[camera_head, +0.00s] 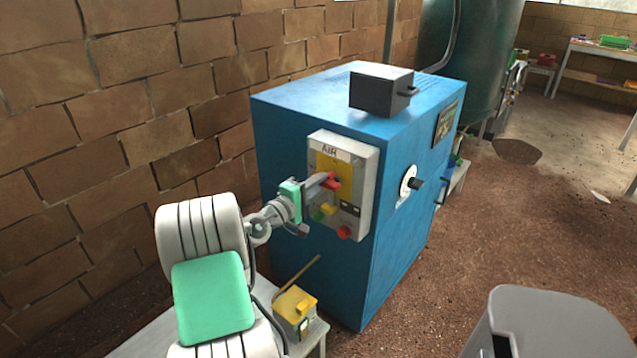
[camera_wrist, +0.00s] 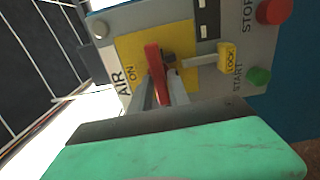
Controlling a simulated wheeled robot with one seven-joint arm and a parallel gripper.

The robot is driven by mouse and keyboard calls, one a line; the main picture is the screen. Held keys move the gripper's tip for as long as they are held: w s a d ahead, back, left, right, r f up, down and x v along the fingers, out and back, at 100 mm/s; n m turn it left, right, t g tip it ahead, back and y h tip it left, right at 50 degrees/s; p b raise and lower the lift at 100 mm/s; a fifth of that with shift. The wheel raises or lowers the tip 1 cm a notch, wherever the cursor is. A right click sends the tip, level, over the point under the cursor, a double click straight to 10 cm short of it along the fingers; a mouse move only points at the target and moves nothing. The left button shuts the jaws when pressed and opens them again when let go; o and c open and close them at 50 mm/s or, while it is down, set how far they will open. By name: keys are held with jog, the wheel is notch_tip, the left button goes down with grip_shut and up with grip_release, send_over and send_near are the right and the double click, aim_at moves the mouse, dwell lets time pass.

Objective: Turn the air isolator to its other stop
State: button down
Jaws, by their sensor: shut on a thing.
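The air isolator's red handle (camera_head: 333,181) is on a yellow plate under the word AIR on a grey control panel (camera_head: 367,174). In the wrist view the red handle (camera_wrist: 153,60) lies beside a dark pivot, with the yellow plate (camera_wrist: 130,47) behind it and the word ON near it. My gripper (camera_head: 325,181) reaches the panel from the left. In the wrist view its two fingers (camera_wrist: 160,92) are on either side of the handle, shut on it. The fingers hide part of the handle's lower end.
The blue cabinet (camera_head: 295,112) bears a dark box (camera_head: 376,90). A yellow-topped box (camera_head: 295,304) stands below my arm. A brick wall is at the left.

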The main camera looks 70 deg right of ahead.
jog(key=shift+f, duration=0.1)
jog(key=c, duration=1.4)
grip_release()
jog(key=shift+o, duration=0.2)
jog(key=v, duration=0.7)
jog(key=shift+w+a, duration=0.2)
jog(key=shift+a, duration=0.2)
